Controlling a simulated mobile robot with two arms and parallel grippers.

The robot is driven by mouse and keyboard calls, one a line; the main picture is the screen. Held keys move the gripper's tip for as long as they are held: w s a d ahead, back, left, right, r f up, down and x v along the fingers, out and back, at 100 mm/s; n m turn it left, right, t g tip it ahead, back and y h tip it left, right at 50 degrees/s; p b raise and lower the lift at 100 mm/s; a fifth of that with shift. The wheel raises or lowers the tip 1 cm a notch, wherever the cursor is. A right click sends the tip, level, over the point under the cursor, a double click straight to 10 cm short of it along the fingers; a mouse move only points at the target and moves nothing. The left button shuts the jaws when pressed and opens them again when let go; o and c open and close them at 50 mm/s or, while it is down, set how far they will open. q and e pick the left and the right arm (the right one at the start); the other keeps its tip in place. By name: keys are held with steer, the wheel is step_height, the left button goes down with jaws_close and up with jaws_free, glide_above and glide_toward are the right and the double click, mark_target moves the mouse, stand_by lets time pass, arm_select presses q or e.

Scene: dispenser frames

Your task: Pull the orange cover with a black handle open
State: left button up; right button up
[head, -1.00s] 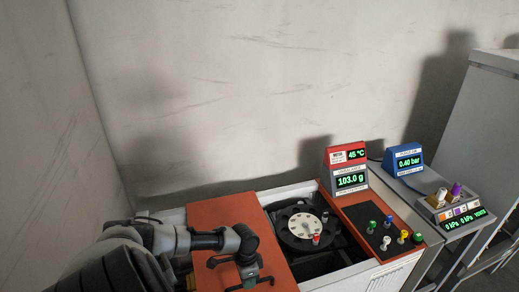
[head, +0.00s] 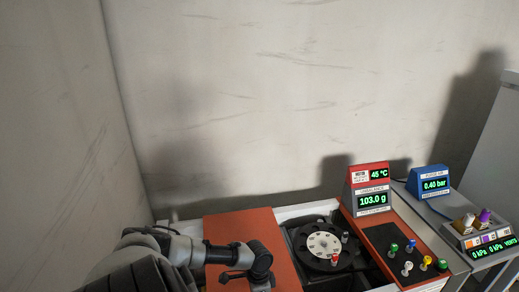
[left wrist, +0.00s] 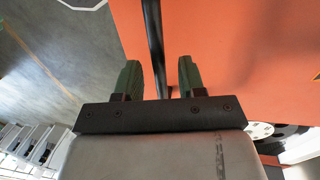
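The orange cover (head: 236,225) is a flat panel on the left part of the white machine, left of an uncovered opening. Its black handle (head: 228,277) shows beside my left gripper in the head view, partly hidden by it. In the left wrist view, the black handle bar (left wrist: 154,45) runs down toward the space between the two green fingers of my left gripper (left wrist: 160,76). The fingers are apart, with gaps visible beside the bar. The orange cover (left wrist: 230,50) fills the right side there. My right gripper is not in view.
A black rotor with a pale hub (head: 324,245) sits in the opening right of the cover. Further right are an orange panel with several coloured knobs (head: 408,268), a red and grey display (head: 371,190) and a blue display (head: 429,185). A wall stands behind.

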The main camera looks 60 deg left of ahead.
arm_select(q)
step_height(320, 180, up, 11)
steer(key=a+b, duration=0.1)
steer(key=a, duration=0.1)
steer(key=shift+w+f, duration=0.2)
steer(key=shift+w, duration=0.2)
stand_by(0.3)
